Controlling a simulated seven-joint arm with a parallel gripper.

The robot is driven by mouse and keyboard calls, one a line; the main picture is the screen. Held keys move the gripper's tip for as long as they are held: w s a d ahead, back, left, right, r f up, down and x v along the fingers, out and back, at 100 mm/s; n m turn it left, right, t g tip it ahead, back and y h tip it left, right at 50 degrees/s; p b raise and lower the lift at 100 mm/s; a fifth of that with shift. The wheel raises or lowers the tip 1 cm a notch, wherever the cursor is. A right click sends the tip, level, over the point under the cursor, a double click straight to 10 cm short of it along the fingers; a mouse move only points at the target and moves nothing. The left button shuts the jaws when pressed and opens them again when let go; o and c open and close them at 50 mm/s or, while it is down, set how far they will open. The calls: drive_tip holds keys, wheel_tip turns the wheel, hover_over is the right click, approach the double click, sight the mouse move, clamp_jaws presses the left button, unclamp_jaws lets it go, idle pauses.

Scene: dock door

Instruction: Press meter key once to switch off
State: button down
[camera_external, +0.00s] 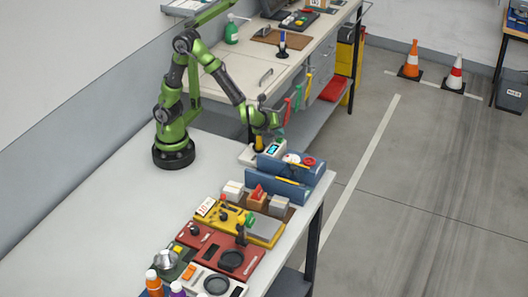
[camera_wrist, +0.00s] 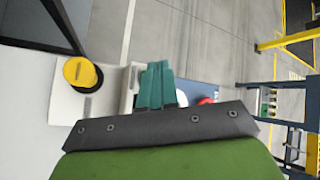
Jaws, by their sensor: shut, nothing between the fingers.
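The meter (camera_external: 250,155) is a pale box at the far right end of the near table, with a lit cyan screen (camera_external: 272,149) and a yellow-and-black knob (camera_external: 259,143). In the wrist view the knob (camera_wrist: 82,73) is left of my fingers, on the pale meter body (camera_wrist: 110,103). My gripper (camera_external: 279,134) is above the meter's far right side. Its teal fingers (camera_wrist: 156,88) are together and empty in the wrist view. They cover part of the meter there. I cannot make out the key or whether the fingertips touch anything.
A blue holder (camera_external: 275,187) stands close in front of the meter. A workbench (camera_external: 240,70) stands behind. The table's left part is clear.

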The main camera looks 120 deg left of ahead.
sight(277, 140)
drive_tip(key=shift+f, duration=0.1)
drive_tip(key=shift+f, duration=0.35)
drive_tip(key=shift+f, duration=0.45)
idle(0.8)
drive_tip(key=shift+r, duration=0.9)
drive_tip(key=shift+r, duration=0.1)
drive_tip(key=shift+r, duration=2.4)
